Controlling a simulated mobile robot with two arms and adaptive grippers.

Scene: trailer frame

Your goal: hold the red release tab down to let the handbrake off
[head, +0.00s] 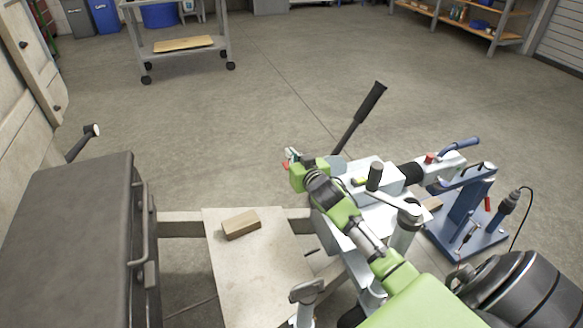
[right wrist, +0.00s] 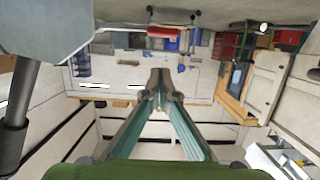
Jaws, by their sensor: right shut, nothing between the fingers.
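The handbrake lever (head: 371,102) has a black grip and stands tilted up to the right from the pale coupling housing (head: 370,180). My right gripper (head: 291,155) is left of the lever's foot, apart from the black grip. In the right wrist view its fingers (right wrist: 161,88) are together with nothing between them. A small red piece (head: 286,165) shows right beside the fingers in the head view; it may be the release tab, but the gripper and arm hide most of this area. Contact cannot be told. My left gripper is not in view.
A wooden block (head: 241,224) lies on a pale board (head: 245,275). A dark box (head: 75,235) with a side handle stands at the left. A blue stand (head: 465,220) is right of the coupling. A wheeled cart (head: 184,45) is far back; open floor lies between.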

